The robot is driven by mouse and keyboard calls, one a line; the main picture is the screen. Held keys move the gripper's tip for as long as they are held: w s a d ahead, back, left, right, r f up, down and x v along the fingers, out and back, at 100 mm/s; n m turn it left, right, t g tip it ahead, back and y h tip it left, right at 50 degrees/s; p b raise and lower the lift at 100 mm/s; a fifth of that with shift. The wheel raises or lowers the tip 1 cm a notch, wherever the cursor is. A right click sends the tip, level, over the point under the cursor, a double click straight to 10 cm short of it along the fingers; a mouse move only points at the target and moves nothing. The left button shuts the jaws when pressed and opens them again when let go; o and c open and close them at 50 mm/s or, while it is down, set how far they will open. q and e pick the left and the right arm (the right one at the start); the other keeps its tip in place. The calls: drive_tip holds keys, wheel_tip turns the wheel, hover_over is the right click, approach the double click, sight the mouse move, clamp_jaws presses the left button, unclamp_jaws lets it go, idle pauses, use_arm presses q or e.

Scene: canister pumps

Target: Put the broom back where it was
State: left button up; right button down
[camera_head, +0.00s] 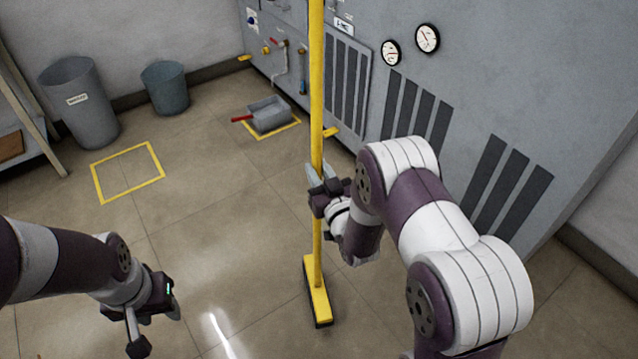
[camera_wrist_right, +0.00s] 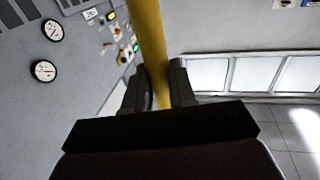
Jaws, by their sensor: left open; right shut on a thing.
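The broom (camera_head: 317,92) has a long yellow handle and a yellow head with dark bristles. It stands nearly upright in the middle of the head view, its head (camera_head: 318,292) low, at or just above the floor. My right gripper (camera_head: 322,178) is shut around the handle in its lower half. The right wrist view shows the yellow handle (camera_wrist_right: 147,38) between the two fingers (camera_wrist_right: 158,85). My left gripper (camera_head: 160,330) is open and empty at the lower left, apart from the broom. The handle's top is out of the picture.
A yellow floor outline (camera_head: 128,148) lies empty at the left. A grey dustpan (camera_head: 268,113) with a red handle sits in another yellow outline. Two bins, one tall (camera_head: 85,110) and one small (camera_head: 165,88), stand at the back. The grey machine cabinet (camera_head: 450,60) stands behind the broom.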

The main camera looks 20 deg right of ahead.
wheel_tip(320, 180, down, 3)
drive_tip(key=shift+r+b, duration=0.1)
drive_tip(key=shift+b, duration=0.25)
drive_tip(key=c, duration=1.3)
unclamp_jaws()
drive_tip(key=shift+f, duration=0.25)
drive_tip(key=o, duration=0.4)
drive_tip(key=shift+c, duration=0.2)
drive_tip(key=shift+r, duration=0.1)
